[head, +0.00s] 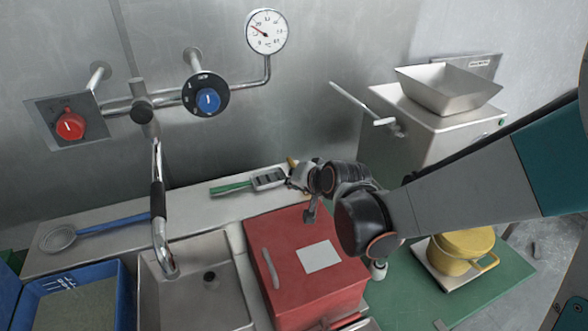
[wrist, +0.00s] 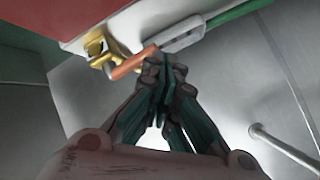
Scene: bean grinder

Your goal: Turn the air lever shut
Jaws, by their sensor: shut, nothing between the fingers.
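A brass-yellow valve fitting (wrist: 97,48) shows at the upper left of the wrist view, with an orange lever (wrist: 134,61) reaching right from it. In the head view only a small yellow part (head: 292,162) shows behind my gripper. My gripper (wrist: 165,75) is shut and empty. Its fingertips are close to the right end of the orange lever; I cannot tell whether they touch. In the head view my gripper (head: 299,178) is above the counter behind the red box, and my wrist hides much around it.
A grey piece with a green handle (head: 230,188) lies beside my gripper. The red box (head: 290,235) stands below my wrist. A grinder (head: 425,125) with a projecting metal rod (head: 355,103) stands right. The sink (head: 190,290) and tap are left.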

